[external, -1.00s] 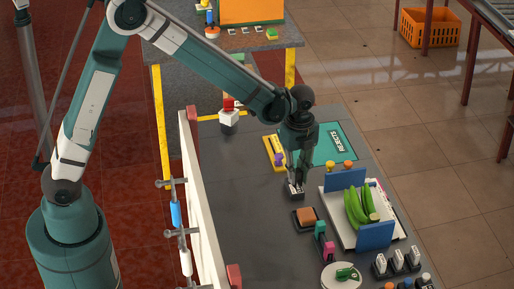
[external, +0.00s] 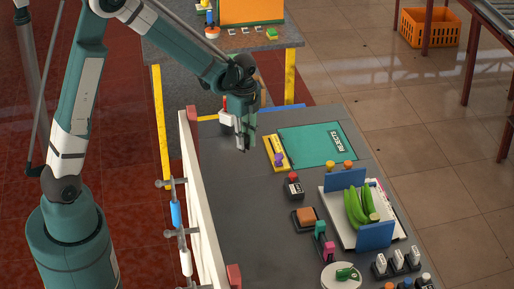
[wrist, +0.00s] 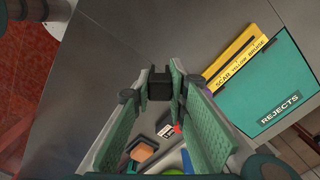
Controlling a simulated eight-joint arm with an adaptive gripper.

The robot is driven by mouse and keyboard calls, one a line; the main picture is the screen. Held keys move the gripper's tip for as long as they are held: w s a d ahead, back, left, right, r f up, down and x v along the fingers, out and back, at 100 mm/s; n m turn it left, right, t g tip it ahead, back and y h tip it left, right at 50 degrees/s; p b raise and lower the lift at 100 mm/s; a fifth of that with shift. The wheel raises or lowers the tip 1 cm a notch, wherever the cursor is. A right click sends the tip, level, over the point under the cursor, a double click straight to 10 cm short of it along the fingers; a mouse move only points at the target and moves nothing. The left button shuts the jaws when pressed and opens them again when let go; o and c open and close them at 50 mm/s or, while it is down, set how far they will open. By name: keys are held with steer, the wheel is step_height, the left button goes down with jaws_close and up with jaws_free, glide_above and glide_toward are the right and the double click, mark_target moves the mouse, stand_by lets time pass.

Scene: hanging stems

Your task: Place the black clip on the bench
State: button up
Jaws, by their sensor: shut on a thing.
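My gripper (external: 243,148) is above the dark grey bench (external: 240,205), left of the yellow strip. In the wrist view, my gripper (wrist: 163,88) has its green-padded fingers closed around a small black block, the black clip (wrist: 159,84). The clip sits at the fingertips with bench surface behind it. In the external view the clip is too small and dark to tell from the fingertips, and I cannot tell how high it is.
A yellow scar gauge (external: 275,153) and a green rejects mat (external: 318,146) lie to the right. A red-topped black device (external: 293,187), a brown block (external: 305,216) and a tray with green bananas (external: 358,207) are nearer. A white rail (external: 205,220) edges the bench. The left-middle bench is clear.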

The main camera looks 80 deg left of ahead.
steer(key=n, duration=0.2)
glide_above(224, 164)
steer(key=shift+w, duration=0.1)
steer(key=shift+f, duration=0.1)
steer(key=shift+f, duration=2.9)
steer(key=shift+f, duration=2.05)
steer(key=shift+f, duration=0.2)
steer(key=o, duration=0.8)
steer(key=shift+c, duration=0.2)
steer(key=shift+r, duration=0.2)
